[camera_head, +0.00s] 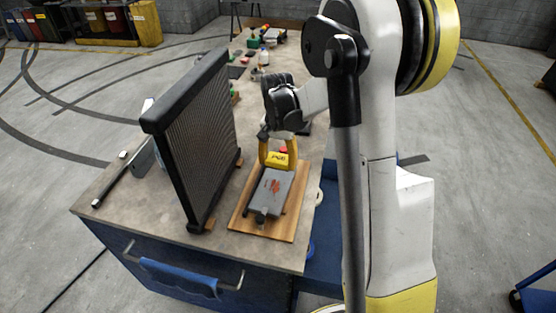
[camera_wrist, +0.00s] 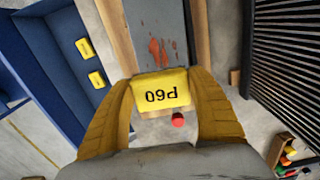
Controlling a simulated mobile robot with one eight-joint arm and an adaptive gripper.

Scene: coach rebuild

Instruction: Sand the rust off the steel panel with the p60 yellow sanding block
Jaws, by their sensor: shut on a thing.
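The yellow P60 sanding block (camera_wrist: 161,88) is held between the two yellow fingers of my gripper (camera_wrist: 163,98). In the head view the block (camera_head: 278,157) is at the far end of the grey steel panel (camera_head: 268,193), with my gripper (camera_head: 275,150) above it. Whether the block touches the panel, I cannot tell. Orange-red rust patches show on the panel, and in the wrist view they lie on the panel (camera_wrist: 160,22) just beyond the block. The panel lies on a wooden board (camera_head: 285,226). A dark clamp (camera_head: 260,215) sits at its near end.
A tall black radiator (camera_head: 198,135) stands on the workbench left of the board. A red object (camera_wrist: 178,120) lies near the block. Yellow blocks (camera_wrist: 97,79) lie in a blue tray (camera_wrist: 60,60) in the wrist view. Bottles and small items fill the bench's far end.

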